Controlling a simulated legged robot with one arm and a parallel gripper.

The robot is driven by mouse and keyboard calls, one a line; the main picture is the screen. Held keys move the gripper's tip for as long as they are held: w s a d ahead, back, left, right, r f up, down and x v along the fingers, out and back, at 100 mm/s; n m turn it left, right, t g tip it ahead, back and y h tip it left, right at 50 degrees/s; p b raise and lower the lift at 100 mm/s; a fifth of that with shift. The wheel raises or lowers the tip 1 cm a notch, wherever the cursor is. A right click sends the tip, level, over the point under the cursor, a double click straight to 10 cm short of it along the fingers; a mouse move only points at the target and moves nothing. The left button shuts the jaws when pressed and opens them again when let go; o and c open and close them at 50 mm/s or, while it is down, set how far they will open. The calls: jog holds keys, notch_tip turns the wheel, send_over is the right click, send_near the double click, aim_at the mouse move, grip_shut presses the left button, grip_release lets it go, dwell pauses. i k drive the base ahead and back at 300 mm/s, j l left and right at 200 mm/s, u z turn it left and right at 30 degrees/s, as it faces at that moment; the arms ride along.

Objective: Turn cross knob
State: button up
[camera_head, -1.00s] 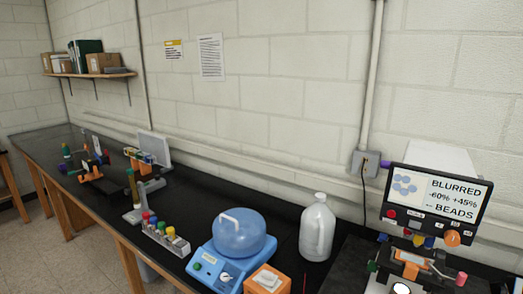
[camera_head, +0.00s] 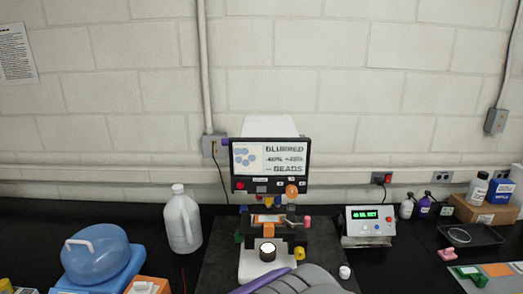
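A device with a screen (camera_head: 270,160) stands on a dark mat in the middle of the bench. Its screen reads "BLURRED", "-60% +45%" and "-- BEADS". Below the screen are several coloured knobs: green (camera_head: 239,237), pink (camera_head: 307,222), yellow (camera_head: 299,253) and orange (camera_head: 292,191). I cannot tell which is the cross knob. A white base with a bright round light (camera_head: 267,252) is at the front. A grey, ridged rounded part, likely of my arm, with a purple edge, rises at the bottom, in front of the device. No fingertips are clear.
A clear jug (camera_head: 181,222) and a blue domed machine (camera_head: 95,255) stand to the left. A box with a green display (camera_head: 370,221) stands right of the device. Bottles, a cardboard box (camera_head: 485,209) and a black tray (camera_head: 470,236) are farther right. A small white cap (camera_head: 345,271) lies near the front.

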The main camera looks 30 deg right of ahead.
aim_at(299, 253)
jog(key=z, duration=0.4)
jog(key=i+l+z, duration=0.1)
jog(key=z, duration=0.65)
jog(key=k+j, duration=0.15)
jog(key=j, duration=0.2)
jog(key=k+j, duration=0.35)
jog(key=j, duration=0.3)
